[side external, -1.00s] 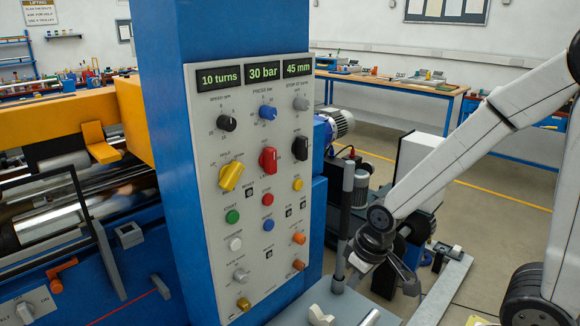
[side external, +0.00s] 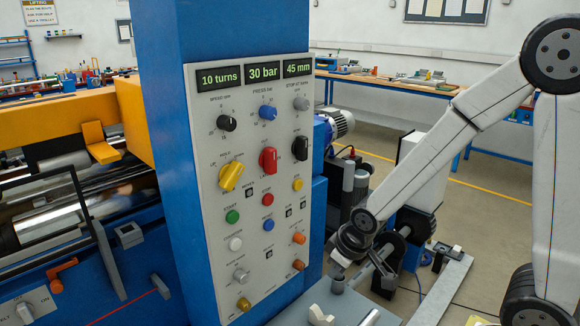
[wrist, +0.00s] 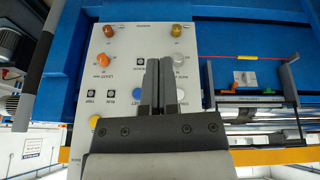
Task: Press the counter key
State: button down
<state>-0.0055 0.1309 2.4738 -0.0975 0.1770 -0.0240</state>
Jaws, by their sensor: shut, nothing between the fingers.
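The control panel (side external: 215,275) is a pale grey plate on a blue column, with several coloured buttons and knobs. A white round button (side external: 235,244) sits below the green one on its lower left. Its small label looks like "COUNTER" but is hard to read. In the wrist view the panel (wrist: 125,50) appears upside down. There the white button (wrist: 181,97) shows just right of my gripper (wrist: 160,62), partly hidden by it. My gripper's dark fingers are together and empty, pointing at the panel. Contact is not visible. In the side view the fingers cannot be made out clearly.
A blue button (wrist: 137,93) lies just left of the fingers in the wrist view, and a grey knob (wrist: 179,61) lies close on their right. The green (side external: 232,216) and red (side external: 267,199) buttons are nearby. The winder (side external: 60,215) stands left of the column.

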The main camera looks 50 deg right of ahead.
aim_at(235, 251)
jog(key=w+a+f+n+t+y, duration=0.1)
jog(key=w+a+f+n+t, duration=0.1)
jog(key=w, duration=0.5)
jog(key=w+a+f+n+t+y, duration=0.2)
jog(key=w+a+f+n, duration=0.1)
jog(key=w, duration=0.5)
jog(key=shift+f+n+t, duration=0.35)
jog(key=shift+n+t, duration=0.05)
jog(key=shift+n, duration=0.2)
jog(key=shift+w, duration=0.2)
jog(key=w, duration=0.8)
jog(key=shift+w, duration=0.2)
jog(key=shift+w, duration=0.85)
dwell(2.7)
jog(key=shift+s+r, duration=0.1)
jog(key=shift+s, duration=0.75)
jog(key=shift+s, duration=0.1)
